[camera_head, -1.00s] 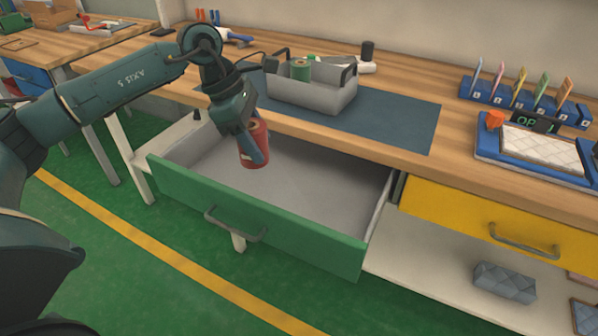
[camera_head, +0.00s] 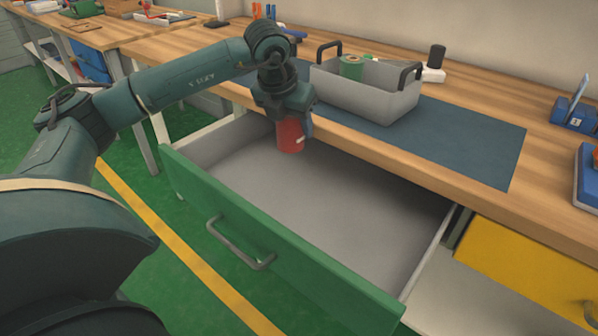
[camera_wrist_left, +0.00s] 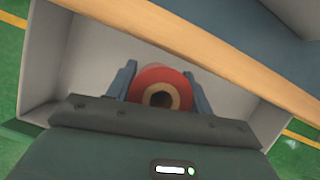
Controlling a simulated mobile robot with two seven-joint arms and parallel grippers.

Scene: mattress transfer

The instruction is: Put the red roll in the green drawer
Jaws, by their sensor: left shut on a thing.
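The red roll (camera_head: 290,135) is held upright in my left gripper (camera_head: 293,128), over the back left part of the open green drawer (camera_head: 262,243). In the left wrist view the red roll (camera_wrist_left: 160,90) sits between the two fingers, its hollow end towards the camera. The drawer's grey floor shows below and around it; I cannot tell whether the roll touches the floor. The drawer is empty otherwise, as far as it shows. My right gripper is not in view.
The wooden bench edge (camera_head: 400,168) runs just behind the gripper. A grey tote (camera_head: 365,95) with a green roll (camera_head: 351,67) stands on the dark mat (camera_head: 465,140). A yellow drawer (camera_head: 520,268) is at the right. The drawer's middle and right are clear.

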